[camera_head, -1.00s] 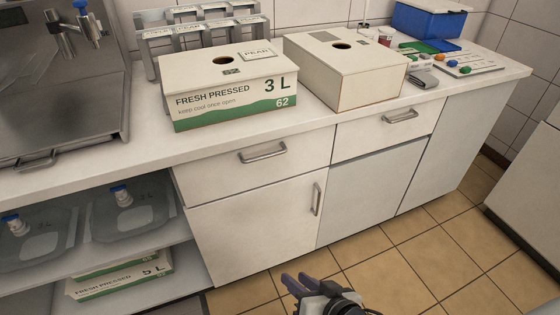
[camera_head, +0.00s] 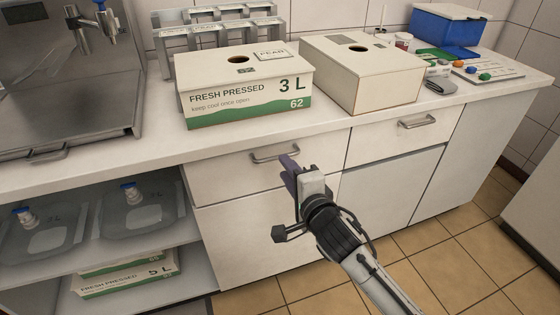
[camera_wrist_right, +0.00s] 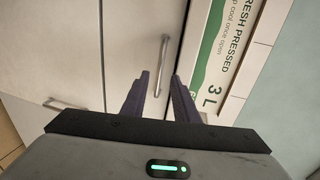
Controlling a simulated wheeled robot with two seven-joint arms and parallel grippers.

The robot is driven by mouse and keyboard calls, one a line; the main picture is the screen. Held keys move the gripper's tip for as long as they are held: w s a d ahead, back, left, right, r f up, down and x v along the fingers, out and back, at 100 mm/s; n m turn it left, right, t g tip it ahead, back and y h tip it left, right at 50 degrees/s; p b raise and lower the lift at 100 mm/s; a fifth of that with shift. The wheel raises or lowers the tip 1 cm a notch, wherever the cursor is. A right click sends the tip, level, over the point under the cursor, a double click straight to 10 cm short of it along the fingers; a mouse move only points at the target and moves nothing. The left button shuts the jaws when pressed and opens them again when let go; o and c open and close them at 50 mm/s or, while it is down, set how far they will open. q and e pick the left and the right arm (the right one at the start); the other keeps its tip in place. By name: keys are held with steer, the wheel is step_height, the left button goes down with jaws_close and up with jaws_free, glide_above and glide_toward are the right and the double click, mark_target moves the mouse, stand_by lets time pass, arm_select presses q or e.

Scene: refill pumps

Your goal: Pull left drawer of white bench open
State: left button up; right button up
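The white bench has a left drawer (camera_head: 228,172) with a bar handle (camera_head: 275,153); the drawer is closed, its front flush with the bench. My right gripper (camera_head: 288,166) is just in front of and below this handle, covering part of the drawer front. My left gripper is not in view.
A fresh pressed 3 L box (camera_head: 245,88) and a plain white box (camera_head: 362,75) stand on the bench top above the drawers. A right drawer (camera_head: 395,135) is closed. An open shelf (camera_head: 60,268) is at left. The tiled floor (camera_head: 455,235) in front is clear.

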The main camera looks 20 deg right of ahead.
steer(key=shift+x, duration=2.7)
jaws_close()
